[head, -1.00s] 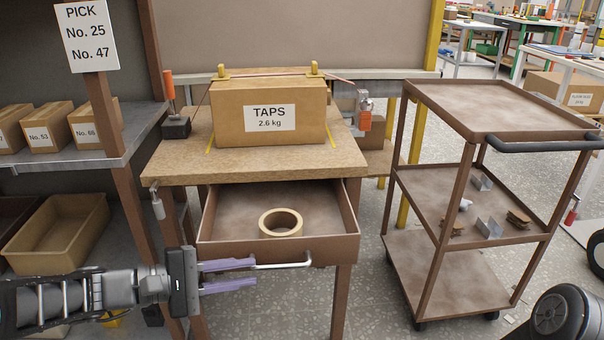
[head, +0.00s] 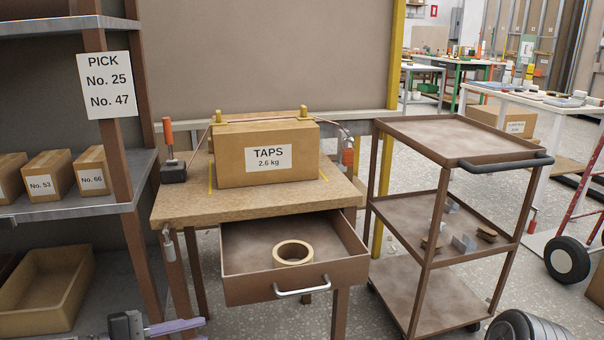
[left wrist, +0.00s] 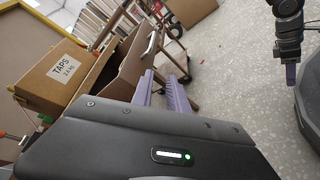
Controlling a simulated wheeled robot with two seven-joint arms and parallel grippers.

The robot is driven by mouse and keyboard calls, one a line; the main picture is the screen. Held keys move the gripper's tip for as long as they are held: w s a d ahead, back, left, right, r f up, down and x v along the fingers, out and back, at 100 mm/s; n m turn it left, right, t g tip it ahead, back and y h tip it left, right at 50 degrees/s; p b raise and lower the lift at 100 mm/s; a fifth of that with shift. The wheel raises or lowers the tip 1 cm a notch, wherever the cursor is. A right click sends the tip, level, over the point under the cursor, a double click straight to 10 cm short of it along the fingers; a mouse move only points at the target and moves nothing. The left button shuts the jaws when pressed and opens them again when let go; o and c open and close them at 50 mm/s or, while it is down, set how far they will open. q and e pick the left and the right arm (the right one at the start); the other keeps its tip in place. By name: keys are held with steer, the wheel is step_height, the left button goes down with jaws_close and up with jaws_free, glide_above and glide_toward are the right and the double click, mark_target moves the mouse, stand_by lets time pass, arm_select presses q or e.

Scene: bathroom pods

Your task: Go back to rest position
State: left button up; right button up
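My left gripper (head: 178,327) is at the bottom edge of the head view, left of and below the open drawer (head: 245,292). In the left wrist view its two purple fingers (left wrist: 160,92) stand apart with nothing between them. The drawer's metal handle (head: 301,287) is free of the gripper. A tan tape ring (head: 293,261) lies in the drawer. In the left wrist view my right gripper (left wrist: 291,76) hangs at the upper right; its fingers overlap, so its opening is unclear. It is not seen in the head view.
A workbench (head: 190,211) carries a strapped TAPS box (head: 230,165). A shelf with boxes (head: 92,172) stands left, a brown cart (head: 400,128) right. The drawer juts out in front. Speckled floor (head: 395,325) shows between bench and cart.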

arm_select(q)
steer(key=s+a+f+m+g+y, duration=0.2)
steer(key=f+y, duration=0.3)
steer(key=f, duration=1)
steer(key=s+a+f+m+g+y, duration=0.1)
steer(key=a+f+m+g+y, duration=0.3)
steer(key=f, duration=1.1)
steer(key=s+d+f+m+g, duration=0.1)
steer(key=s+d+f+m, duration=0.2)
steer(key=s+d+f, duration=0.5)
steer(key=s+d+f+m+g, duration=0.1)
steer(key=s+d+f+m, duration=0.1)
steer(key=s+d+f, duration=0.5)
steer(key=d+r+p, duration=0.1)
steer(key=r+p, duration=1.2)
steer(key=r, duration=0.1)
steer(key=d+r+p, duration=0.2)
steer(key=r+p, duration=1.2)
steer(key=r, duration=0.1)
steer(key=shift+w+d+h, duration=0.3)
steer(key=shift+w, duration=0.15)
arm_select(e)
step_height(320, 180, up, 27)
steer(key=s, duration=0.1)
steer(key=shift+a, duration=0.45)
